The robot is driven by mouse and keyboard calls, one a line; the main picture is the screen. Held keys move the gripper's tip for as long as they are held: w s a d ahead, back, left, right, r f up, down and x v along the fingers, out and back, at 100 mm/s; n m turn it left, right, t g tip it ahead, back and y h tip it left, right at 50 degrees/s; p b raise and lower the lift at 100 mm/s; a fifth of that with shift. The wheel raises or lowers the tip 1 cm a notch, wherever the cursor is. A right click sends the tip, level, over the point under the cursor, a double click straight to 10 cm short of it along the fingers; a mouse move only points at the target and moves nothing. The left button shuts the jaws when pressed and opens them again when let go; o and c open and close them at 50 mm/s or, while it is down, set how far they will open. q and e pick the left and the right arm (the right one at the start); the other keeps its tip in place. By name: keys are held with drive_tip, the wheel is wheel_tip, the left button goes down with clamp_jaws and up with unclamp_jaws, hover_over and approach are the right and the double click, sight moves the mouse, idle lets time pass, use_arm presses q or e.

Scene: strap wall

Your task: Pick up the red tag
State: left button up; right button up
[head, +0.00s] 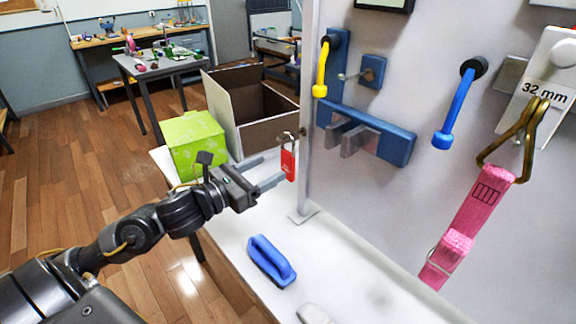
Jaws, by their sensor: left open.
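The red tag (288,163) hangs upright by a metal clip at the left edge of the white wall panel, above the white table. My left gripper (273,170) is open and points at the tag from the left. Its two fingers are spread apart, with the nearer fingertip seen close to the tag's lower part. I cannot tell whether the tag is between the fingers or just beyond them. My right gripper is not in view.
A green box (194,146) and an open cardboard box (232,114) stand behind the gripper. A blue-handled tool (271,262) lies on the table (333,257). The wall (434,62) holds yellow and blue levers, a blue bracket and a pink strap (474,219).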

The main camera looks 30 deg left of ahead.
sight(286, 159)
use_arm(q)
drive_tip(key=x, duration=0.3)
drive_tip(key=shift+w+a+r, duration=0.1)
drive_tip(key=shift+w, duration=0.05)
drive_tip(key=shift+w+p, duration=0.2)
drive_tip(key=shift+p, duration=0.1)
drive_tip(key=shift+w+d, duration=0.1)
drive_tip(key=shift+d, duration=0.15)
drive_tip(key=shift+w, duration=0.2)
drive_tip(key=p+x, duration=0.2)
drive_tip(key=x, duration=0.1)
drive_tip(key=shift+w+d, duration=0.2)
drive_tip(key=shift+w, duration=0.15)
drive_tip(key=shift+w+d, duration=0.15)
drive_tip(key=shift+w, duration=0.3)
drive_tip(key=c, duration=1.1)
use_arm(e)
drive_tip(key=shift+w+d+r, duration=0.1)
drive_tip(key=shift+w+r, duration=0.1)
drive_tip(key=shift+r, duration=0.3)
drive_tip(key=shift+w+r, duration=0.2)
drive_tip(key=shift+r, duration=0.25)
